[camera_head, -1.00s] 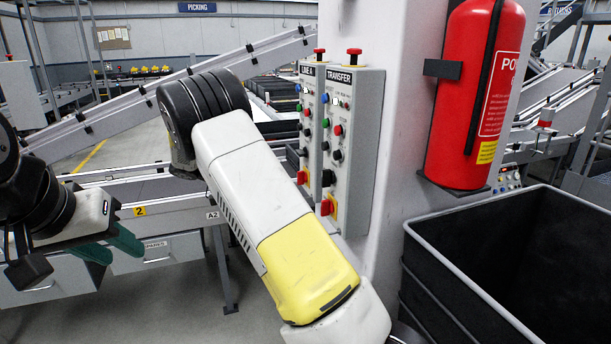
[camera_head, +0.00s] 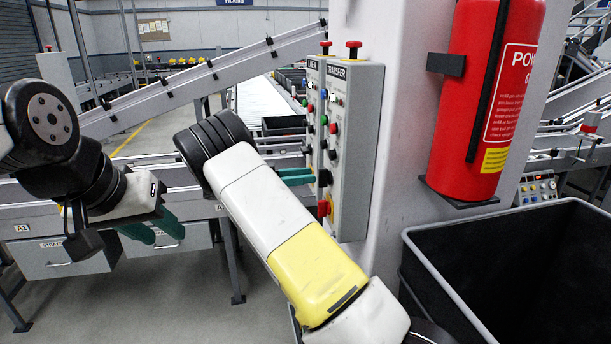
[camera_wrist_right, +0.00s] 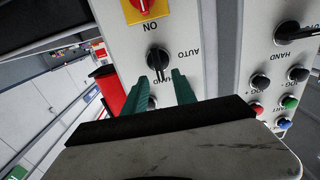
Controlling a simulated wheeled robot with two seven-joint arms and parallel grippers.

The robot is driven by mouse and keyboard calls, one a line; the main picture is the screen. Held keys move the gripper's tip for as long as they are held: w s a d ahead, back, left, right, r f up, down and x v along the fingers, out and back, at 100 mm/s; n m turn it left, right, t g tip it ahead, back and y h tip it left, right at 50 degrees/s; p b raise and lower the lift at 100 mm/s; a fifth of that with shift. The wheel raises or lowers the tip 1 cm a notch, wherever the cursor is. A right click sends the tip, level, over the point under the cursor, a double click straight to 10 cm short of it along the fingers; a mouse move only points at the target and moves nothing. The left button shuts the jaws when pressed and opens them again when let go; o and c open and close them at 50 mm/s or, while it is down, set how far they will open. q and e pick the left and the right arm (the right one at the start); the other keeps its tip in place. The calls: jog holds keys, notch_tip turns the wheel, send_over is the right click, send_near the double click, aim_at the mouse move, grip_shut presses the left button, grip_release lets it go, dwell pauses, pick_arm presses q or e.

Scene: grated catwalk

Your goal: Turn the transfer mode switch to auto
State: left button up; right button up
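The grey TRANSFER box (camera_head: 358,135) hangs on the pillar's left face. In the right wrist view, which is upside down, the black knob (camera_wrist_right: 157,58) on the grey panel has AUTO and HAND labels around it. My right gripper (camera_wrist_right: 168,76) is open, its two green fingers pointing at this knob with the tips close to it. Contact and the knob's exact setting cannot be told. In the head view, my right gripper (camera_head: 297,176) is partly hidden behind its own arm, beside the boxes. My left gripper (camera_head: 155,232) is open and empty at the left.
The LINE A box (camera_head: 313,120) sits directly left of the TRANSFER box. A red and yellow switch (camera_wrist_right: 141,7) is close to the knob. A red extinguisher (camera_head: 485,100) hangs on the pillar above a dark bin (camera_head: 425,262). Conveyors (camera_head: 180,95) stand behind.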

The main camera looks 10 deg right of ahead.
aim_at(319, 174)
jog(key=shift+w+d, duration=0.1)
jog(key=shift+d, duration=1.55)
jog(key=shift+c, duration=0.4)
grip_shut()
jog(key=shift+w+a+f+n, duration=0.1)
jog(key=shift+w+f+n, duration=0.15)
jog(key=shift+n, duration=2.75)
jog(key=shift+w+d+f+n, duration=0.1)
jog(key=shift+w+f+n, duration=0.15)
jog(key=shift+n, duration=2.75)
jog(key=shift+w+a+f+n, duration=0.1)
jog(key=shift+w+f+n, duration=0.15)
jog(key=shift+n, duration=2.75)
